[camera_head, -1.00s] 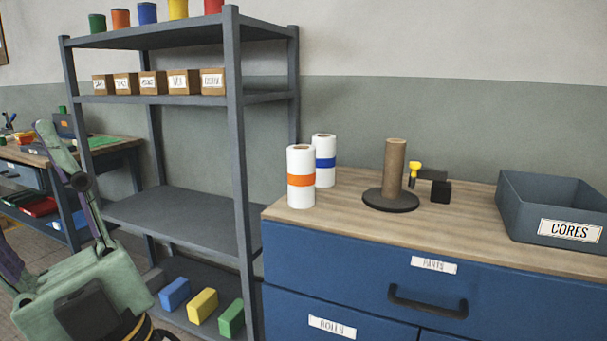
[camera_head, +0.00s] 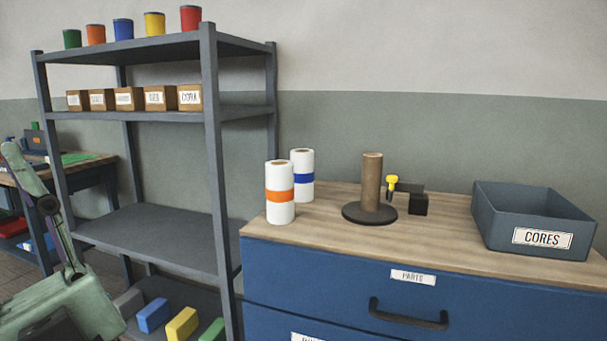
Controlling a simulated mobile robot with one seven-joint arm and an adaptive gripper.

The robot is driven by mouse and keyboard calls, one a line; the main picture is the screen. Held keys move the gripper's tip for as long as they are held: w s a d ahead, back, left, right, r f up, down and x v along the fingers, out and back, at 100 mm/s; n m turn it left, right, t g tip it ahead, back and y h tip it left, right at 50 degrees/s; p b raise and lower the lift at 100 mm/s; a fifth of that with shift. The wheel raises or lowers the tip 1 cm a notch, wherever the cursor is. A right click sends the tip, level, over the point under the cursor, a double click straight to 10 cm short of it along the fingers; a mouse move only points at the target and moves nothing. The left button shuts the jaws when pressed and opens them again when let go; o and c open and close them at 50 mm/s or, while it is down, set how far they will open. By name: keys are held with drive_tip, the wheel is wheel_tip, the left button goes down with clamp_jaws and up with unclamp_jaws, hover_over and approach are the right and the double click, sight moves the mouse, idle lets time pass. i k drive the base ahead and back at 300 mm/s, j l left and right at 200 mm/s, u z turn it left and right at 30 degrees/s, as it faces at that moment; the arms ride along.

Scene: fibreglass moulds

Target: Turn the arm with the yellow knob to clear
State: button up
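The yellow knob (camera_head: 392,181) sits at the left end of a short black arm (camera_head: 408,188). That arm runs left from a black block (camera_head: 418,204) on the wooden counter top. The knob end is close beside a brown cardboard core (camera_head: 371,182), which stands upright on a round dark base (camera_head: 369,213). I cannot tell whether the arm touches the core. My gripper is not in view.
Two white rolls, one with an orange band (camera_head: 280,197) and one with a blue band (camera_head: 303,178), stand left of the core. A grey bin labelled CORES (camera_head: 490,222) stands at the right. A grey shelf rack (camera_head: 213,150) stands left of the blue drawer cabinet (camera_head: 290,270).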

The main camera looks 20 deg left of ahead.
sight(406, 186)
drive_tip(key=i+j+z, duration=0.1)
drive_tip(key=z, duration=0.25)
drive_tip(key=i+j+z, duration=0.15)
drive_tip(key=z, duration=0.2)
drive_tip(key=i+j+z, duration=0.2)
drive_tip(key=z, duration=0.15)
